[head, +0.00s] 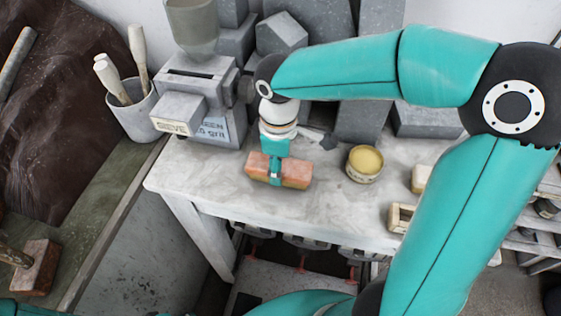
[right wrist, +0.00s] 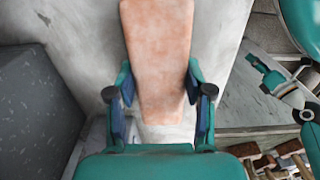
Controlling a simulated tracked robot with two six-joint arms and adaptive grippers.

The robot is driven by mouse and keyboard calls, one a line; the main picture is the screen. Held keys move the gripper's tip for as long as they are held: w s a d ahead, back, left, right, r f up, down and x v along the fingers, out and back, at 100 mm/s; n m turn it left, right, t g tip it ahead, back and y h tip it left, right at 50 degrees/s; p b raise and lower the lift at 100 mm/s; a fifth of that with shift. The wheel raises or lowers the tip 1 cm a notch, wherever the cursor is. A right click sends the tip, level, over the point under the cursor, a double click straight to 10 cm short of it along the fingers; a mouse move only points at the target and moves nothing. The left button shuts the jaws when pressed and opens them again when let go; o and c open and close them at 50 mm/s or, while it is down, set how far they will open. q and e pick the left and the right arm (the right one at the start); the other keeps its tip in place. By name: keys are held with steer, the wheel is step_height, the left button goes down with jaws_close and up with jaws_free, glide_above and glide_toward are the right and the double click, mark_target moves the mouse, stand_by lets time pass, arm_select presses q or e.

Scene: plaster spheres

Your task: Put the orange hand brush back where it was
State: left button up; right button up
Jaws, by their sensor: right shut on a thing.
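The orange hand brush (head: 296,175) is a faded orange block at the left part of the pale worktop (head: 200,165). My right gripper (head: 275,174) comes down on its middle from above and is shut on it. In the right wrist view the brush (right wrist: 160,55) runs up from between the two fingers of the right gripper (right wrist: 160,122). I cannot tell whether the brush touches the worktop or hangs just above it. My left gripper seems to show small at the right of the right wrist view (right wrist: 268,80); its jaws are unclear.
A round tin with yellow contents (head: 364,163) stands right of the brush. A grey machine (head: 195,90) and grey plaster blocks (head: 283,35) stand behind. A pot of tools (head: 135,112) is at the left. The worktop's front left is bare.

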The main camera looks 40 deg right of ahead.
steer(key=shift+f, duration=0.1)
steer(key=o, duration=1)
step_height(320, 180, up, 12)
steer(key=shift+r, duration=0.2)
steer(key=shift+s, duration=0.1)
stand_by(0.3)
